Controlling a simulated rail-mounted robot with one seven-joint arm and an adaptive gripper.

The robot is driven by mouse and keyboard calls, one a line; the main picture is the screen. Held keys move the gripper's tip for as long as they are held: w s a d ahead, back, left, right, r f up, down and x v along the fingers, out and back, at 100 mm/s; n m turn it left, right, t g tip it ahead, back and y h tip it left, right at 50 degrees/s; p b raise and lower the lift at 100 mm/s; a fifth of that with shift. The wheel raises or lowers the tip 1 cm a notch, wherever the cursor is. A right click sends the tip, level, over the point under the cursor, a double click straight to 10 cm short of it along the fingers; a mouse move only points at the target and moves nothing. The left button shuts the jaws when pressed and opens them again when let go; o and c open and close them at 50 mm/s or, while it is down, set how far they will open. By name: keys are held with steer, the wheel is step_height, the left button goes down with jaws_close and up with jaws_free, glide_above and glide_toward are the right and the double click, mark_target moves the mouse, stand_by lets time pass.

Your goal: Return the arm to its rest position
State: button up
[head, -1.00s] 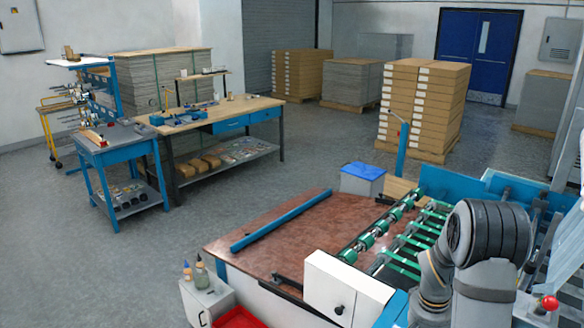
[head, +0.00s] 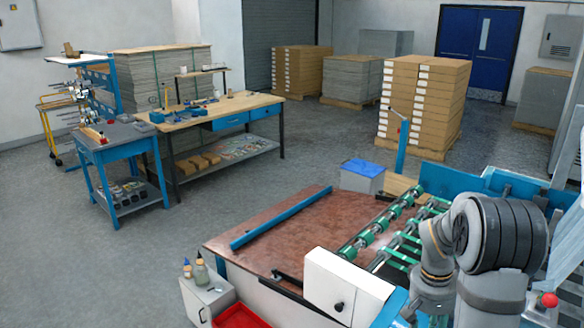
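My arm shows at the lower right of the head view as a grey and black bent joint, over the right side of the laminating machine. My gripper is not in view; the lower end of the arm runs out of the frame at the bottom. The machine's brown bed (head: 300,232) lies to the left of the arm. Its green-ringed rollers (head: 378,230) run just left of and behind the arm. I cannot see whether the gripper holds anything.
A white housing (head: 345,285) and a red knob (head: 548,300) sit close to the arm. A blue bar (head: 281,217) lies on the bed. A blue-lidded box (head: 362,176) stands behind. Workbenches (head: 213,112) and carton stacks (head: 424,100) stand farther off, with open floor between.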

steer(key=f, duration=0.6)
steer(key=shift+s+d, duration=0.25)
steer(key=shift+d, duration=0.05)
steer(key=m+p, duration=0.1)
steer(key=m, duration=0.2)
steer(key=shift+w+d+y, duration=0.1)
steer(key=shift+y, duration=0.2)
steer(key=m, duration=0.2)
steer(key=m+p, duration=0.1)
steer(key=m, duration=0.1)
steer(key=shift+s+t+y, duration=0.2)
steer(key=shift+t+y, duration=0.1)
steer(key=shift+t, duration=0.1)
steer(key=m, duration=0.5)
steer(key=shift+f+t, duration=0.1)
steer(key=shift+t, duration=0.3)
